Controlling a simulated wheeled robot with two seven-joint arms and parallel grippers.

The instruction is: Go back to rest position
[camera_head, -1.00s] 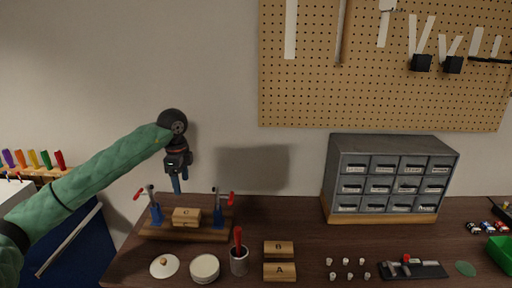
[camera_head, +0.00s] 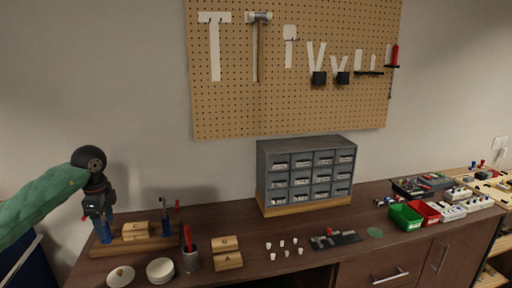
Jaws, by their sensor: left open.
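My left gripper (camera_head: 104,232) hangs at the end of the green-sleeved left arm, at the left end of the bench. Its blue fingers point down and are open, in front of the left part of the wooden clamp fixture (camera_head: 117,249). I see nothing held between them. Wooden block C (camera_head: 135,230) sits on the fixture, just right of the fingers in the picture. Blocks B (camera_head: 225,243) and A (camera_head: 228,262) lie on the bench to the right. My right gripper does not show.
The dark bench (camera_head: 370,204) holds a grey drawer cabinet (camera_head: 306,171), a cup with a red-handled tool (camera_head: 191,261), a round white container (camera_head: 160,271), several white knobs, and green (camera_head: 405,217) and red (camera_head: 424,212) bins. A pegboard (camera_head: 290,100) hangs behind.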

